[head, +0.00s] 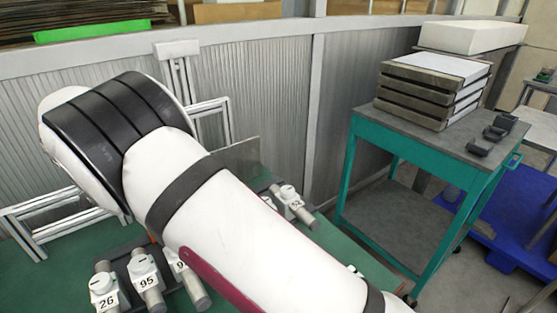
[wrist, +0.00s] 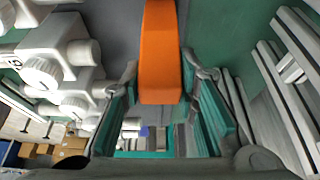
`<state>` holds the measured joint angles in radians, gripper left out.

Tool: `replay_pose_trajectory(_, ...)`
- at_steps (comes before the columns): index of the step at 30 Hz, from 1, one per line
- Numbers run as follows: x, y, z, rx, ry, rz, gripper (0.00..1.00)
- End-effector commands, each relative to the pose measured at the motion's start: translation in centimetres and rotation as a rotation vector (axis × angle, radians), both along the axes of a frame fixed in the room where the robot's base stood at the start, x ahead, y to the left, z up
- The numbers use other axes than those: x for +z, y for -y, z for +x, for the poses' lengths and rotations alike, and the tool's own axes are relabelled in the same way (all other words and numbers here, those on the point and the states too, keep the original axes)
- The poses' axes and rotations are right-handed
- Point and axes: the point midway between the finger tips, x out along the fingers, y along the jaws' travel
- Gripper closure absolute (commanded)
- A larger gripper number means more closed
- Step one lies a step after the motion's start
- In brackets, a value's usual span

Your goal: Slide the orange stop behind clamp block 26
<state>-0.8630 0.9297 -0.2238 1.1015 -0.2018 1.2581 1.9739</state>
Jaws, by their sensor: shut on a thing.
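Clamp block 26 (head: 106,290) is a white block with a round knob at the lower left of the head view. It stands beside block 95 (head: 146,272) on a dark base. The orange stop (wrist: 160,50) is a long bar in the middle of the wrist view. My gripper (wrist: 161,80) is shut on the stop, with a teal-padded finger on each side. My white arm hides the gripper and nearly all of the stop in the head view. White clamp blocks (wrist: 48,62) stand left of the stop in the wrist view; I cannot read their numbers.
Another clamp block, partly covered by my arm, stands beside 95. Block 24 (head: 294,204) is on the far side of my arm. Metal rails (wrist: 290,90) run along the right of the wrist view. A teal cart (head: 365,130) with stacked trays stands to the right.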

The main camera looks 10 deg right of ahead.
Motion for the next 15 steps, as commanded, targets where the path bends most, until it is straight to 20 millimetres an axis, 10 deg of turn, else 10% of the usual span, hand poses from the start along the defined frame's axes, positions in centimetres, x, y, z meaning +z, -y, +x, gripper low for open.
replay_pose_trajectory(15, -0.1, -1.8, -0.8, 0.001, -0.001, -0.002, 1.00)
